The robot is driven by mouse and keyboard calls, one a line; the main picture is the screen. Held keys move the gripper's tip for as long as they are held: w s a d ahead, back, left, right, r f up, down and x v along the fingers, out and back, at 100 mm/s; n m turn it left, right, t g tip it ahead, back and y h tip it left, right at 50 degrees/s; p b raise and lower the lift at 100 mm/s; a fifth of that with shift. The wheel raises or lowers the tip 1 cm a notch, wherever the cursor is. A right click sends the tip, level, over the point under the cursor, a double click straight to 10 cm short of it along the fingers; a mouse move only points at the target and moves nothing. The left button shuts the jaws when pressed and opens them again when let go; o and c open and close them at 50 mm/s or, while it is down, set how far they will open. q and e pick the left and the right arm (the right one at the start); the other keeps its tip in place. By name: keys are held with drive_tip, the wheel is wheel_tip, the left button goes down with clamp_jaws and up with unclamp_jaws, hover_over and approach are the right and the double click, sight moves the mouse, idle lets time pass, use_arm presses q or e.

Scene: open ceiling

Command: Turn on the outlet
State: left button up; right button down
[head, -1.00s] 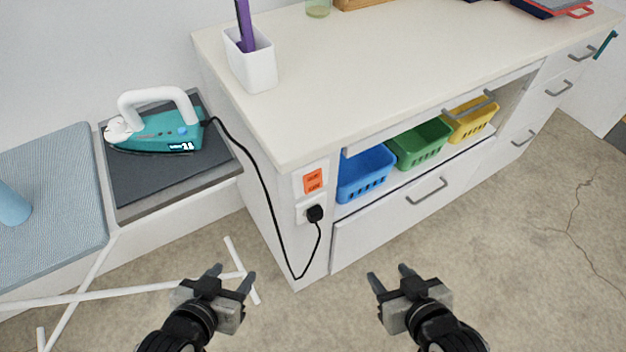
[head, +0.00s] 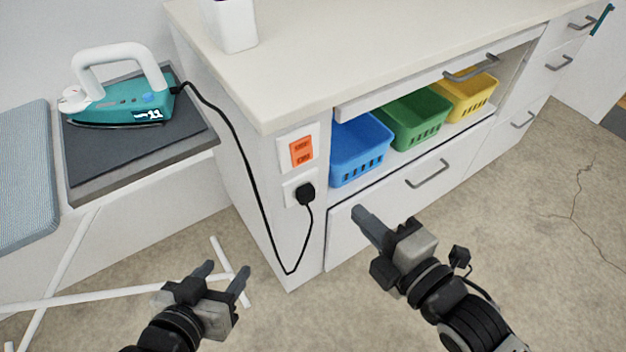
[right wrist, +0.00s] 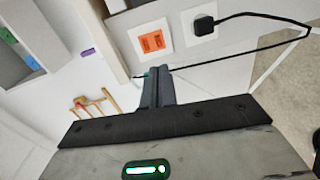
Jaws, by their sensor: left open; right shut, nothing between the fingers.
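The outlet on the cabinet's end panel has an orange switch (head: 301,151) on a white plate, with a black plug (head: 305,194) in the socket plate (head: 290,190) below it. In the right wrist view the orange switch (right wrist: 152,41) and the plug (right wrist: 204,25) show beyond the fingers. My right gripper (head: 366,222) is shut and empty, in front of the lower drawer, right of and below the outlet, apart from it. It shows in the right wrist view (right wrist: 157,80). My left gripper (head: 222,272) is open and empty, low and left of the outlet.
A black cord runs from the plug to the teal iron (head: 122,102) on the ironing board's dark rest (head: 150,160). Blue (head: 362,160), green (head: 415,125) and yellow (head: 470,100) baskets sit in the open shelf. The drawer handle (head: 428,173) sticks out. The floor before the cabinet is clear.

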sight(304, 160)
use_arm(q)
drive_tip(key=shift+w, duration=0.2)
use_arm(e)
drive_tip(key=shift+w+a+f+n, duration=0.1)
drive_tip(key=shift+w+f+n, duration=0.05)
drive_tip(key=shift+n, duration=0.25)
drive_tip(key=b+x, duration=0.1)
drive_tip(key=x, duration=1.1)
drive_tip(key=shift+w+a, duration=0.2)
drive_tip(key=shift+w, duration=0.1)
use_arm(q)
drive_tip(key=shift+f, duration=0.15)
use_arm(e)
drive_tip(key=shift+w+a, duration=0.3)
drive_tip(key=shift+w, duration=0.25)
use_arm(q)
drive_tip(key=shift+d, duration=0.1)
